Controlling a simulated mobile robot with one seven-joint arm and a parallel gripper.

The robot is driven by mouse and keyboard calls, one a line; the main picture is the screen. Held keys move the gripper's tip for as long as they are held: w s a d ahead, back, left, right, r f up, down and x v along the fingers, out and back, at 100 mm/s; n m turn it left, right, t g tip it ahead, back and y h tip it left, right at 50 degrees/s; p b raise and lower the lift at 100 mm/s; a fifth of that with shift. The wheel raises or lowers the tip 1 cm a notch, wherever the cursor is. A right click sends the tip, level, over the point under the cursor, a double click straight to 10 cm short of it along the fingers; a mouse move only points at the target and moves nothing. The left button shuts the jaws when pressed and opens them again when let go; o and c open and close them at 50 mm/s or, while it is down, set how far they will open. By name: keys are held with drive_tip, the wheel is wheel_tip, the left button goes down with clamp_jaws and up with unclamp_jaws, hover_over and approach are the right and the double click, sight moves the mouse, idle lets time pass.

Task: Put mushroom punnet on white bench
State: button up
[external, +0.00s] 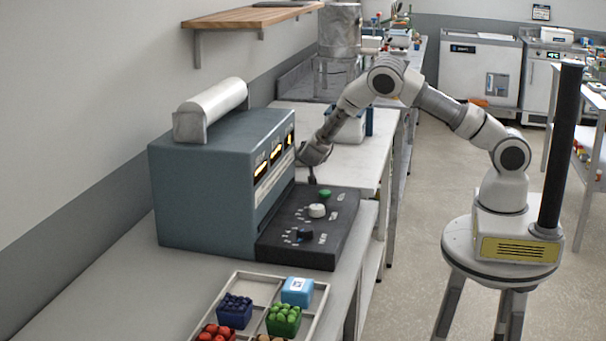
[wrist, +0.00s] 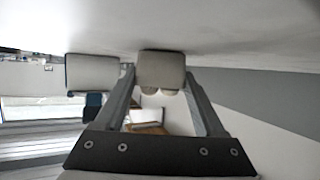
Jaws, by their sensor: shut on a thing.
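My gripper (wrist: 160,82) is shut on the mushroom punnet (wrist: 160,68), a pale box with beige mushroom tops, seen between the two fingers in the wrist view. That view appears upside down, with the white bench (wrist: 230,40) across the top. The punnet's base is close to the bench surface; I cannot tell whether it touches. In the external view my gripper (external: 311,176) points down over the white bench (external: 348,165), just behind the dark control panel. The punnet is hidden there behind the blue-grey machine.
The blue-grey machine (external: 205,190) with a black knobbed panel (external: 320,228) stands in front. A pale box (external: 347,128) with a blue item (external: 369,121) sits farther back on the bench. A tray (external: 318,305) of punnets is in the foreground. A wooden shelf (external: 250,17) is above.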

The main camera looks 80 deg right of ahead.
drive_tip(key=o, duration=1.3)
drive_tip(key=shift+f, duration=0.15)
drive_tip(key=shift+a+r, duration=0.2)
drive_tip(key=shift+r, duration=0.1)
drive_tip(key=v, duration=0.3)
wheel_tip(320, 180, up, 7)
drive_tip(key=shift+d+f+p, duration=0.15)
drive_tip(key=shift+d+p, duration=0.05)
drive_tip(key=shift+p, duration=0.3)
